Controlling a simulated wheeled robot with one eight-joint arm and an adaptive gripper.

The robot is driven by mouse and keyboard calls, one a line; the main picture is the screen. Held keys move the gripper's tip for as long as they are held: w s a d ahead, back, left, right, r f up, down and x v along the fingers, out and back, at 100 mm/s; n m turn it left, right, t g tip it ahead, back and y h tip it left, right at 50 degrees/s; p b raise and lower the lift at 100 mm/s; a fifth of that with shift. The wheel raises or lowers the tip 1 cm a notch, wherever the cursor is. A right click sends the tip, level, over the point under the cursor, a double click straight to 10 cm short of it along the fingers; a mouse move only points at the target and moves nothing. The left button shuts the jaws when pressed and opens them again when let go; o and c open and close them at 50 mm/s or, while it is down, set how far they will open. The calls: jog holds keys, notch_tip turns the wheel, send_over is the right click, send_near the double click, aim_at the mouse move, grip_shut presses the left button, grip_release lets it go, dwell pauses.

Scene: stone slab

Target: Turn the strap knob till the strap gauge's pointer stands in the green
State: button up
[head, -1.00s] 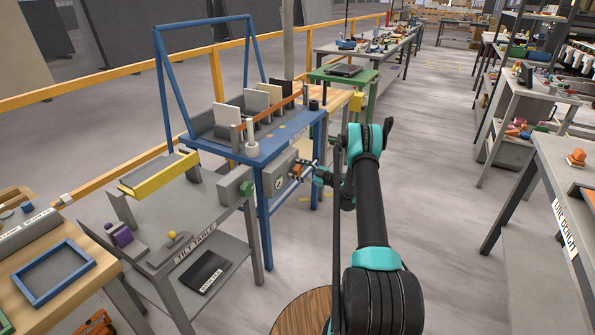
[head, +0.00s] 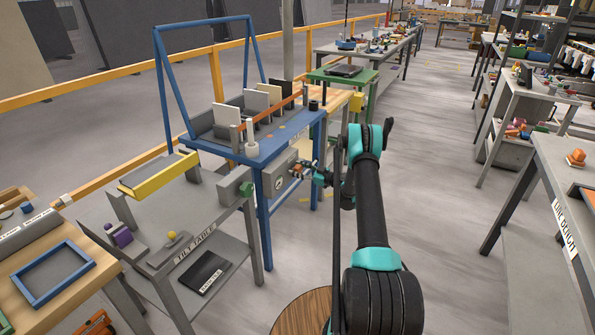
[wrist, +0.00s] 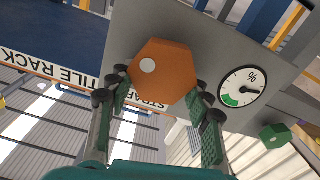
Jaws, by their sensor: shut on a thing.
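The strap knob (wrist: 165,72) is an orange hexagon with a white dot on a grey panel in the wrist view. My gripper (wrist: 163,103) has its green-padded fingers on either side of it, shut on it. The strap gauge (wrist: 233,82) is a white dial with a % sign, right of the knob. Its green band (wrist: 231,100) lies at the lower left of the dial. The black pointer points right, outside the green. In the head view the gauge (head: 279,183) is small, and my gripper (head: 305,171) partly hides the knob.
The panel is on the blue tile rack (head: 265,147), which holds upright tiles. A green knob (wrist: 275,136) sits right of the gauge in the wrist view. The grey tilt table (head: 150,235) stands left of the rack. The floor aisle to the right is clear.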

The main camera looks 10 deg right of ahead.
jog(key=m, duration=0.6)
jog(key=shift+w+d, duration=0.25)
jog(key=shift+w, duration=0.05)
jog(key=m, duration=0.6)
jog(key=shift+w+d+f+m, duration=0.2)
jog(key=shift+w+f+m, duration=0.1)
jog(key=shift+m, duration=0.1)
jog(key=m, duration=0.6)
jog(key=shift+d+f, duration=0.1)
jog(key=shift+f, duration=0.3)
jog(key=m, duration=0.6)
jog(key=shift+f, duration=0.35)
jog(key=shift+m, duration=0.4)
jog(key=o, duration=1.2)
jog(key=shift+c, duration=0.2)
jog(key=v, duration=1.2)
